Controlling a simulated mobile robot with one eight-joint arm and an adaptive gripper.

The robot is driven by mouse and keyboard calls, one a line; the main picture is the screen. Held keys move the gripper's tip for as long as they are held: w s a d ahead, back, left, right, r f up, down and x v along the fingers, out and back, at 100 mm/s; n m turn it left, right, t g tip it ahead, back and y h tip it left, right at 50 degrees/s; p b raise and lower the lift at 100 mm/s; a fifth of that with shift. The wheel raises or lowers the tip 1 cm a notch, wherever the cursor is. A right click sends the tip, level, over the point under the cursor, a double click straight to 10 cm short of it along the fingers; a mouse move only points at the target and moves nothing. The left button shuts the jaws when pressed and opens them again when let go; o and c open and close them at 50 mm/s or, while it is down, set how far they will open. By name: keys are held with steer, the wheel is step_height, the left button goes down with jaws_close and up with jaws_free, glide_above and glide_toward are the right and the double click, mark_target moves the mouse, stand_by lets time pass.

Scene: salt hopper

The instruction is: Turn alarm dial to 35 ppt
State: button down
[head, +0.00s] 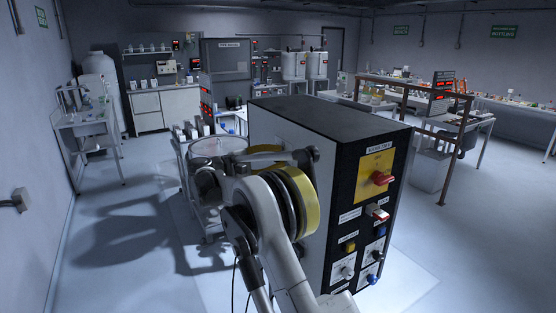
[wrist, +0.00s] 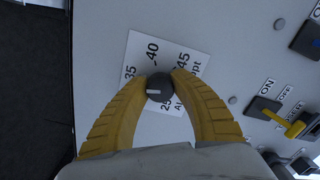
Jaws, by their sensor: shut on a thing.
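The alarm dial, a small dark round knob (wrist: 159,88) with a white pointer line, shows in the wrist view. It sits on a white scale plate (wrist: 136,47) that appears tilted, with 35, 40, 45 and ppt readable and a 25 partly hidden. The pointer line lies nearly level, toward the left finger, just below the 35 mark. My gripper (wrist: 160,84) has its two yellow curved fingers shut on the knob, one on each side. The fingers hide part of the scale. In the head view my arm covers the gripper and the dial cannot be made out.
In the wrist view, a yellow toggle switch (wrist: 278,113) and a blue-black switch (wrist: 307,38) sit right of the dial on the grey panel. In the head view, a large cabinet (head: 335,122) stands close to my arm, with a red knob (head: 381,178) on its dark face. Floor is clear at left.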

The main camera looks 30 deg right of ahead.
steer(key=shift+m, duration=1.1)
steer(key=c, duration=1)
jaws_free()
steer(key=shift+c, duration=0.2)
steer(key=a, duration=1.2)
steer(key=shift+s, duration=0.15)
steer(key=shift+s+d+r+b, duration=0.1)
steer(key=shift+b, duration=0.2)
